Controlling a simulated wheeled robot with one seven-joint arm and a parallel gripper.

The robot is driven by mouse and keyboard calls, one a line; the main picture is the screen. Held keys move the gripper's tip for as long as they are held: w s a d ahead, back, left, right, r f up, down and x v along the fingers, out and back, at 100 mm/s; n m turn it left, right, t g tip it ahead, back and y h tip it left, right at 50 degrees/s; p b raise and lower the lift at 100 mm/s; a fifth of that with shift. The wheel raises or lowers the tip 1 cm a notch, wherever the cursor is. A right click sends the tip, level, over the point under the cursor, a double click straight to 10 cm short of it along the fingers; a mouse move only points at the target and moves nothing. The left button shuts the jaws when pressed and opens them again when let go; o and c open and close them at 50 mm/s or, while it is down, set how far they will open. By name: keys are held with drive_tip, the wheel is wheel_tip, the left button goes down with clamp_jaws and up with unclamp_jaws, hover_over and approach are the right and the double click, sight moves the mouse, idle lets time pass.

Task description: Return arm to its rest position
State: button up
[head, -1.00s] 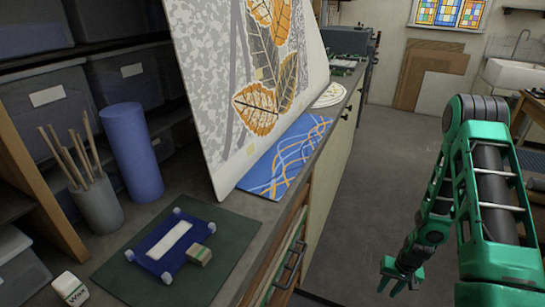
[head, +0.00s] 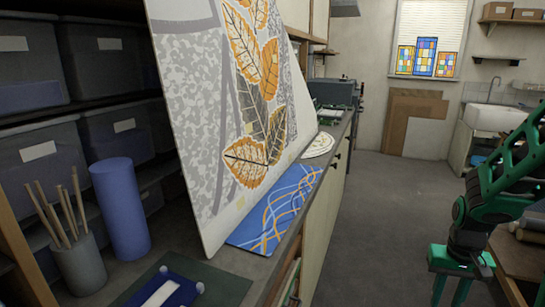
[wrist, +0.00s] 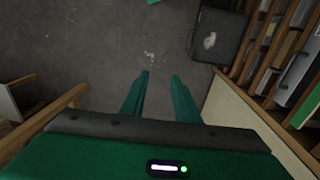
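My green arm is at the right of the head view, bent, with my gripper (head: 451,290) hanging down at the lower right over the floor, right of the counter. In the wrist view my gripper (wrist: 159,82) shows two green fingers apart with nothing between them, only grey floor below. It is open and empty. It touches nothing that I can see.
The counter (head: 318,215) at left holds a tall leaf-pattern panel (head: 185,120), a blue patterned sheet (head: 275,215), a blue cylinder (head: 121,210) and a cup of sticks (head: 80,265). The floor (head: 385,215) between counter and arm is clear. A sink (head: 492,118) stands at the back right.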

drive_tip(key=s+a+r+m, duration=0.1)
drive_tip(key=s+a+r, duration=0.3)
drive_tip(key=s+r, duration=0.8)
drive_tip(key=s, duration=0.4)
drive_tip(key=shift+s+a+r+y, duration=0.15)
drive_tip(key=shift+s+y, duration=0.05)
drive_tip(key=shift+y, duration=0.2)
